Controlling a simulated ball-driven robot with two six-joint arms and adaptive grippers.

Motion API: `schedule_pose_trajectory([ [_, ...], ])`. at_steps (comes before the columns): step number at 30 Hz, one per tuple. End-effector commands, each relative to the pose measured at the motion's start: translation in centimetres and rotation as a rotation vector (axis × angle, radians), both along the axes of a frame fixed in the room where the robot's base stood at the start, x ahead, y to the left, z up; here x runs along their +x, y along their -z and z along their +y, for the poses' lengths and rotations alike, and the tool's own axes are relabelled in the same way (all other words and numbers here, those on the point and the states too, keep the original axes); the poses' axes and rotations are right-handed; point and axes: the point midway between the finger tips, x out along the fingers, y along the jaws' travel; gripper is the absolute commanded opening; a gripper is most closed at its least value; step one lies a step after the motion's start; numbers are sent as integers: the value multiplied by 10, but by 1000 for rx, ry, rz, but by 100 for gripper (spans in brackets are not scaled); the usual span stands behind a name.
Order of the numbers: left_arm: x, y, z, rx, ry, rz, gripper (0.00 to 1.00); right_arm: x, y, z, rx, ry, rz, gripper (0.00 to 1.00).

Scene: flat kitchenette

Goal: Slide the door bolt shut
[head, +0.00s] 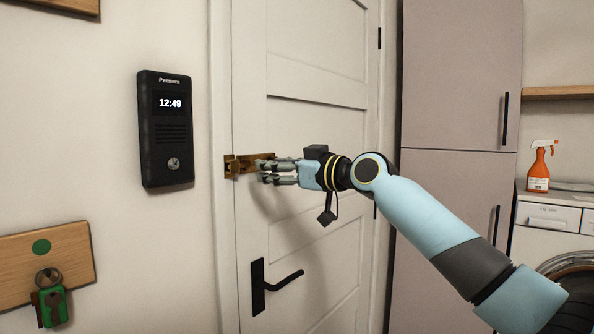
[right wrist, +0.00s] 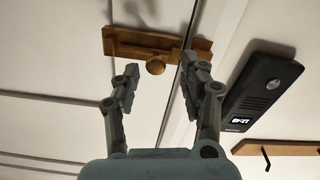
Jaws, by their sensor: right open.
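The brass door bolt (head: 236,166) is mounted at the left edge of the white door (head: 310,75), above the black handle. In the right wrist view the bolt (right wrist: 128,48) shows as a long plate with a round knob (right wrist: 155,67). My right gripper (head: 264,172) is at the bolt, its fingers covering part of it in the head view. In the right wrist view the gripper (right wrist: 159,65) is open, with a finger on each side of the knob and visible gaps. I cannot tell whether the bar reaches into the keeper. My left gripper is not in view.
The black door handle (head: 276,285) sticks out below the bolt. A black intercom (head: 166,128) is on the wall to the left, and a wooden key board (head: 75,246) hangs lower left. A tall cabinet (head: 460,75) and an orange spray bottle (head: 538,168) are to the right.

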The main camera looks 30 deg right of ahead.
Motion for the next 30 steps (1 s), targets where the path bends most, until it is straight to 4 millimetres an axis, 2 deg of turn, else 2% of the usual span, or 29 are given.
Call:
schedule_pose_trajectory([
  [3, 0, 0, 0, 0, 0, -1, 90, -29, 2, -10, -10, -1, 4, 44],
  [6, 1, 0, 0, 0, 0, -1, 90, -50, 3, -18, -10, 1, 5, 44],
  [12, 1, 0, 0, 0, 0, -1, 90, -74, 2, -27, -6, 2, 3, 44],
  [18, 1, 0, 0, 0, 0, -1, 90, -82, 1, -28, 0, -3, 3, 44],
  [30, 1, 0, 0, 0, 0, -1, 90, -82, 1, -28, 0, -2, 2, 44],
])
